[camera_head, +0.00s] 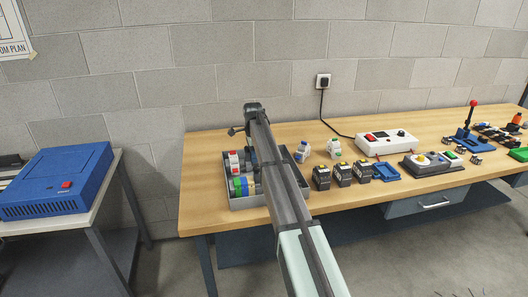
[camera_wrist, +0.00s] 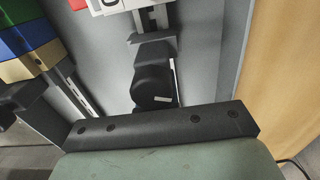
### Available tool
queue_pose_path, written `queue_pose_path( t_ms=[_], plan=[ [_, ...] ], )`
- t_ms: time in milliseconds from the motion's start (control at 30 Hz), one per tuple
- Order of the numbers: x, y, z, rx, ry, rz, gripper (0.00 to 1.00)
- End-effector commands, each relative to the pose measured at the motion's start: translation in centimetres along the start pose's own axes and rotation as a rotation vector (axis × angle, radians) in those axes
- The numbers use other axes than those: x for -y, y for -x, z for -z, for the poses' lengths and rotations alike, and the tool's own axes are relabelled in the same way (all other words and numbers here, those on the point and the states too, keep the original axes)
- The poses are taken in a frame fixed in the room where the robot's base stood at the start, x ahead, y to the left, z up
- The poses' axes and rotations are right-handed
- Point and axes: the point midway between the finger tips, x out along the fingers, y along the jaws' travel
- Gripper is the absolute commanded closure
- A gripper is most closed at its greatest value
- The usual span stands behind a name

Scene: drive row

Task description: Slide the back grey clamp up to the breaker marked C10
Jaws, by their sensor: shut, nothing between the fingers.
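In the wrist view my gripper (camera_wrist: 153,62) shows as dark fingers, shut and empty, reaching over a metal rail in a grey tray. A grey clamp (camera_wrist: 150,22) sits on the rail just beyond the fingertips; I cannot tell whether they touch it. A white breaker (camera_wrist: 112,5) is cut off by the top edge. Part of its printed marking shows, but I cannot read it in full. In the head view the grey tray (camera_head: 246,203) stands at the table's left end. My arm hides the gripper and the clamp there.
Blue, green and tan terminal blocks (camera_wrist: 22,45) sit on another rail to the left. The tray's right wall (camera_wrist: 232,50) runs close beside the gripper.

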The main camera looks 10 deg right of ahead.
Motion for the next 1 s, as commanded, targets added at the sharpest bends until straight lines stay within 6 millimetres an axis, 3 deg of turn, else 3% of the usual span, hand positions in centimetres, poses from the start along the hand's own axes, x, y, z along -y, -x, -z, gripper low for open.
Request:
queue_pose_path(
  t_ms=[1000],
  plan=[
    [0.0,0.0,-2.9,0.0,0.0,0.0,1.0]
  ],
)
